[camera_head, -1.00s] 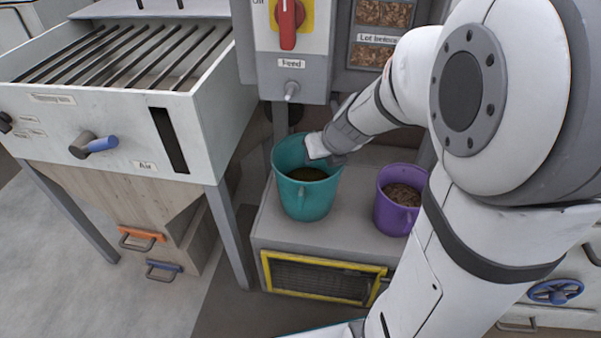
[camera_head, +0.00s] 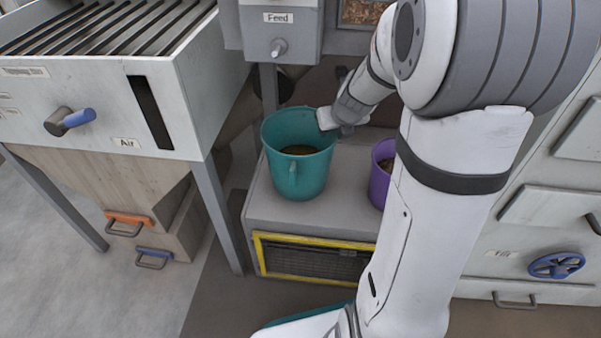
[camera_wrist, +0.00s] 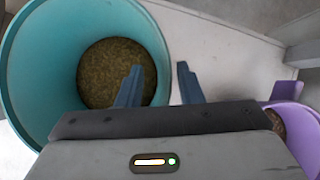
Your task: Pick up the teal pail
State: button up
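The teal pail (camera_head: 297,178) stands upright on the grey ledge, with brown pellets (camera_head: 298,150) inside. It fills the left of the wrist view (camera_wrist: 30,75), with the pellets in its bottom. My gripper (camera_head: 332,120) is at the pail's right rim in the head view. In the wrist view my gripper (camera_wrist: 160,70) is open. One finger is over the pail's inside and the other is outside its wall, with the rim passing between them. Gaps show between the fingers and the wall. How deep the fingertips reach is hard to tell.
A purple pail (camera_head: 380,182) with pellets stands to the right on the same ledge (camera_head: 335,215), partly behind my arm. The feed box (camera_head: 278,40) hangs above and behind. The grated machine (camera_head: 130,95) stands at left with a leg near the ledge.

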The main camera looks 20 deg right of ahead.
jog(key=shift+w+f, duration=0.15)
grip_shut()
dwell(1.4)
